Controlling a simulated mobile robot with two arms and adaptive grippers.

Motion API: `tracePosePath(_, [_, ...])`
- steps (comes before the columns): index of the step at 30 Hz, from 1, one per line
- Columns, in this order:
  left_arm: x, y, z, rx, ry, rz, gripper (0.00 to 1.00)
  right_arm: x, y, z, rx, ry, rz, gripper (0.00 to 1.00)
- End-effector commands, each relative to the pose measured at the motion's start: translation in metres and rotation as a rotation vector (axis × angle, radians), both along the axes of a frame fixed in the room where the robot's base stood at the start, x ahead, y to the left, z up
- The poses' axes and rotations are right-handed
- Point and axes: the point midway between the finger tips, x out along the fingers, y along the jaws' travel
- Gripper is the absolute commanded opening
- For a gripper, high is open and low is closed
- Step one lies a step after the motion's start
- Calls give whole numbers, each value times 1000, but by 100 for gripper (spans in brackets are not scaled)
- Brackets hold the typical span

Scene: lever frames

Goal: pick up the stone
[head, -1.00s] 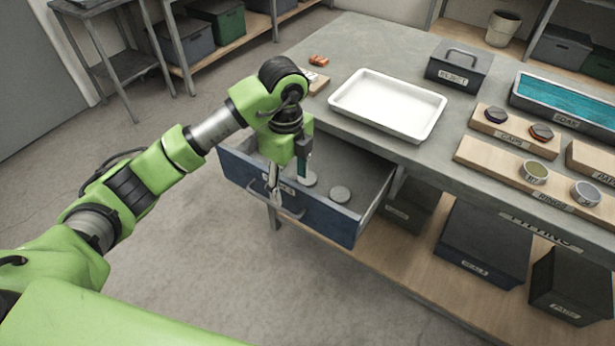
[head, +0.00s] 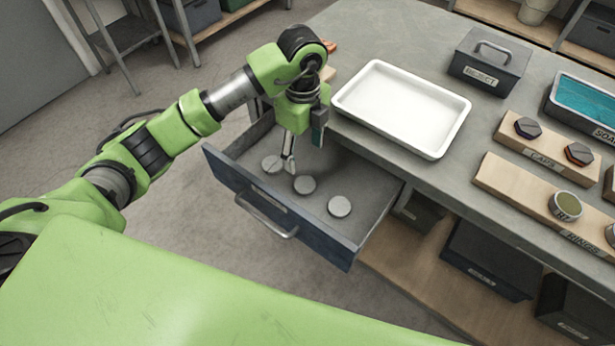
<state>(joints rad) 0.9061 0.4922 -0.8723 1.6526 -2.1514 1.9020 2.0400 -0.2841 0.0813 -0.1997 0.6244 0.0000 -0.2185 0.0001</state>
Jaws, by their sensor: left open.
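My left gripper (head: 304,155) is open and points down over the drawer, with one finger close to the left and middle discs. It appears empty. My right gripper is not in view.
A white empty tray (head: 440,149) stands on the grey bench above the drawer. Behind it is a dark REJECT box (head: 503,65). Wooden racks with caps (head: 544,150) and rings (head: 480,178) stand to the right. Dark bins (head: 487,262) sit on the lower shelf.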

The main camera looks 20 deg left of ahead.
Motion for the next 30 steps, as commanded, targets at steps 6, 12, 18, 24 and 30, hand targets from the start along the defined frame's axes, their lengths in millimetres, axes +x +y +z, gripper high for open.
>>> tracePosePath(6, [-2, 0, -45, 1, 6, 0, 58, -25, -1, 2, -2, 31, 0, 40])
tracePosePath(12, [-1, 0, -67, 1, 2, 1, 58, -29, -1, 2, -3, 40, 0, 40])
tracePosePath(18, [-1, -1, -85, 1, 5, 1, 58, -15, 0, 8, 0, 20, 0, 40])
tracePosePath(24, [0, -2, -114, 2, 3, 1, 58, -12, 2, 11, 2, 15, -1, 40])
tracePosePath(30, [1, -2, -121, 1, 1, 0, 58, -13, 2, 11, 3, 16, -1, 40])
